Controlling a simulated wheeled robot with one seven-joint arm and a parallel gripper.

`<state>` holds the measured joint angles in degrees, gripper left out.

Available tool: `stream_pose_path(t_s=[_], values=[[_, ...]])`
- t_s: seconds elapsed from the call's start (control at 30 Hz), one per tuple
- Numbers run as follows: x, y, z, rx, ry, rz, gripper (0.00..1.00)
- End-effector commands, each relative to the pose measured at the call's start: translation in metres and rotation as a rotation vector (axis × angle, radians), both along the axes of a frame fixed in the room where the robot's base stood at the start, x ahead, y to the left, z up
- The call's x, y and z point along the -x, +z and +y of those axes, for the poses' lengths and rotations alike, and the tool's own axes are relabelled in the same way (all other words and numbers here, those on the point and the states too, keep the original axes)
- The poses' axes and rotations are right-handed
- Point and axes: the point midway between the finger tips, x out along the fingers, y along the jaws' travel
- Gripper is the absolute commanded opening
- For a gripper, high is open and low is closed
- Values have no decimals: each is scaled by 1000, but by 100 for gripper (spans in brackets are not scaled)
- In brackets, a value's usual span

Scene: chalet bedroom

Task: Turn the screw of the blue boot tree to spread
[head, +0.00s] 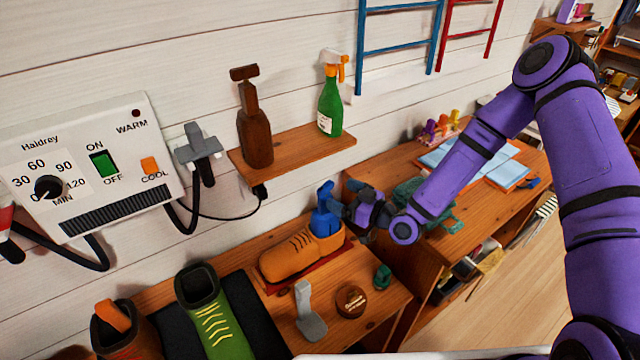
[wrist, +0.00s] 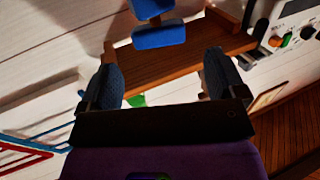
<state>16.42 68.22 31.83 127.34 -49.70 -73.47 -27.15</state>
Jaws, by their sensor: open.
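The blue boot tree (head: 325,221) sits in the opening of a tan shoe (head: 290,255) on the wooden bench. Its upright screw handle (head: 324,193) stands above the shoe. My gripper (head: 340,207) is beside the handle, on its right in the head view. In the wrist view my gripper (wrist: 163,75) is open, its two dark fingers apart with nothing between them. A blue part of the boot tree (wrist: 158,35) shows there at the top edge, beyond the fingertips and cut off by the frame. Whether a finger touches it cannot be told.
A shelf (head: 290,150) with a brown bottle (head: 254,130) and a green spray bottle (head: 330,108) is on the wall behind. A green boot (head: 215,315), a grey shoehorn (head: 309,315) and a round tin (head: 351,300) stand in front. A wooden desk (head: 400,165) is at right.

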Motion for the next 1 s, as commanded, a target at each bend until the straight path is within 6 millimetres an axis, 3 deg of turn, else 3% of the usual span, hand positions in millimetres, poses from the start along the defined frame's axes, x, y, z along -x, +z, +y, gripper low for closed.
stream_pose_path(t_s=[0.4,0.87,1.0], values=[[-40,0,54,2,1,-1,89],[-47,0,64,2,0,1,89],[-47,0,64,2,0,1,62]])
